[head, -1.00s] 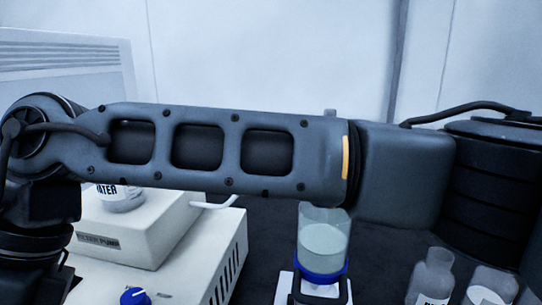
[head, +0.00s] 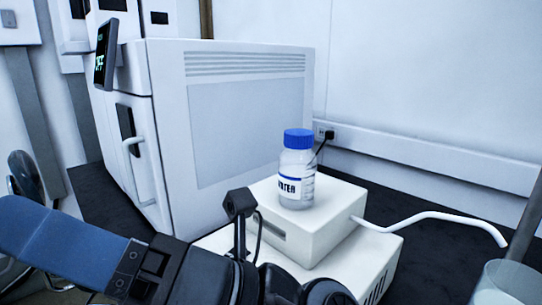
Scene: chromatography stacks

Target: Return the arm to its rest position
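My arm (head: 200,265) crosses the lower left of the head view, running from the bottom middle to the left edge. Its end lies out of the picture or hidden, and I see no gripper fingers. A clear bottle with a blue cap and a water label (head: 297,170) stands upright on the white pump box (head: 335,215). My arm is in front of the lower left part of that box.
A large white cabinet (head: 245,120) with a door handle and small display stands behind on the dark bench (head: 420,255). A white tube (head: 440,217) runs right from the box. A clear vessel (head: 508,283) shows at the lower right corner.

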